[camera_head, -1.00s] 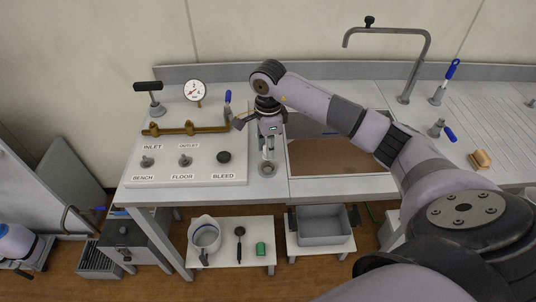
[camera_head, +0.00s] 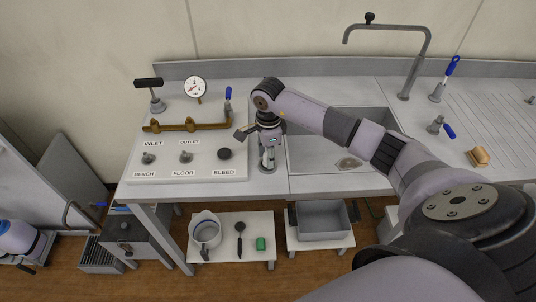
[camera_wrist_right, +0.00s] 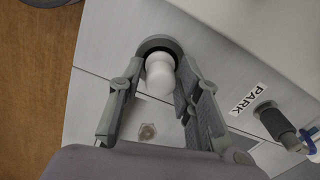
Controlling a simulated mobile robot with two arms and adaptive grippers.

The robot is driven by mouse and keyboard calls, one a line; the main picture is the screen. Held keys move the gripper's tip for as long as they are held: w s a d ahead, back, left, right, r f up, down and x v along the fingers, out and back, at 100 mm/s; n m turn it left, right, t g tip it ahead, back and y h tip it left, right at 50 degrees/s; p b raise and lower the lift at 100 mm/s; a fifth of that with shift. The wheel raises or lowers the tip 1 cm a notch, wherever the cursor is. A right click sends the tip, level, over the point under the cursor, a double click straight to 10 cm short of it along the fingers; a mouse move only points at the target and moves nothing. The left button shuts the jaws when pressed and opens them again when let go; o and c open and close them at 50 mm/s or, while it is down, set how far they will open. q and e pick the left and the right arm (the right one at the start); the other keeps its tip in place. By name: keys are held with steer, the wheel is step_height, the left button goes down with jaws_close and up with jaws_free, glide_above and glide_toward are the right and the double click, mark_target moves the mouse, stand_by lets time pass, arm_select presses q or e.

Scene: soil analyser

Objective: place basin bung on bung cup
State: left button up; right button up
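The white bung (camera_wrist_right: 160,72) sits upright in a dark round cup (camera_wrist_right: 159,47) on the bench top, in the right wrist view. My right gripper (camera_wrist_right: 162,68) is open, with one finger on each side of the bung and small gaps between. In the head view, the same gripper (camera_head: 268,167) is low over the bench between the control panel and the basin, hiding most of the cup. My left gripper is not in view.
The control panel (camera_head: 200,168) with knobs and brass pipe stands just left of the gripper. A PARK label (camera_wrist_right: 247,98) and a dark post with a blue handle lie to the right in the wrist view. The tap (camera_head: 405,97) rises behind the basin.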

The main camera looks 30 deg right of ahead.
steer(key=shift+o, duration=0.8)
steer(key=shift+r, duration=0.3)
step_height(320, 180, up, 12)
steer(key=b, duration=0.3)
steer(key=shift+b, duration=0.3)
steer(key=shift+s+f, duration=0.1)
steer(key=shift+f, duration=0.05)
